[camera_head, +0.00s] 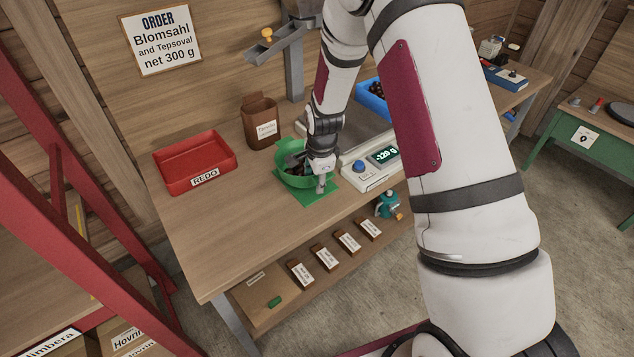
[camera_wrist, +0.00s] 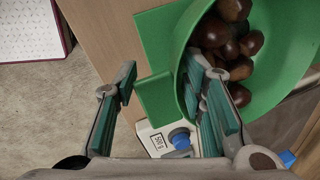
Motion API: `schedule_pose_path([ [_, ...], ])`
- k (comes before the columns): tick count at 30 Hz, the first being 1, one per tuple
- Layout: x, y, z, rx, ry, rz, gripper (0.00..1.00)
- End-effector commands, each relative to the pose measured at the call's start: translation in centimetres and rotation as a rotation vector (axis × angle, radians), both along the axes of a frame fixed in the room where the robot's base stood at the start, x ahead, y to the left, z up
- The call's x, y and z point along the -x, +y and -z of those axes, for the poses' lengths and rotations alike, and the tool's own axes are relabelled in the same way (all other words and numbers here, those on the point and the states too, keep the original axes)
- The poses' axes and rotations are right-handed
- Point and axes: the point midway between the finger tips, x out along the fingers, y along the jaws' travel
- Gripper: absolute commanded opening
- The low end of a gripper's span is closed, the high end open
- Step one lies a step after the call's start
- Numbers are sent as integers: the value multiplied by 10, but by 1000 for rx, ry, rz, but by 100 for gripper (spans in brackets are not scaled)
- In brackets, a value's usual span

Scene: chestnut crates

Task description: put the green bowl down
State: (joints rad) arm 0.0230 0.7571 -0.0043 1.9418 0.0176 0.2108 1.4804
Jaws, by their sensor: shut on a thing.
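The green bowl (camera_head: 292,179) holds several brown chestnuts and is over the green mat (camera_head: 318,197) on the workbench. I cannot tell whether its base touches the mat. My gripper (camera_head: 321,180) is at the bowl's right side, shut on it. In the wrist view, the bowl (camera_wrist: 277,88) fills the upper right, with chestnuts (camera_wrist: 232,40) inside. My gripper (camera_wrist: 165,90) has one finger against the bowl's near side and the other to the left, with a flat green piece (camera_wrist: 155,98) between them. The mat (camera_wrist: 157,38) shows beside the bowl.
A scale (camera_head: 370,171) reading -120 g stands right of the mat. A red tray (camera_head: 195,164) marked REDO and a brown container (camera_head: 261,124) stand to the left and behind. A blue crate (camera_head: 372,101) is farther back. The bench front left is clear.

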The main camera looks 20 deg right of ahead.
Motion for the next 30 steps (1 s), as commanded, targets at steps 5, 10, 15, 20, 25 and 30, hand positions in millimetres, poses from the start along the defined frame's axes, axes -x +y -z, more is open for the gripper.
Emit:
schedule_pose_path([
  [5, -1, -1, 14, 1, -5, 0, 4],
  [10, -1, -1, 16, 0, -6, 1, 4],
  [15, -1, -1, 17, 0, -5, 0, 4],
  [20, -1, 0, 18, 0, -3, -1, 58],
  [25, -1, 0, 18, 0, -3, 0, 58],
  [30, -1, -1, 15, 0, -4, 0, 58],
])
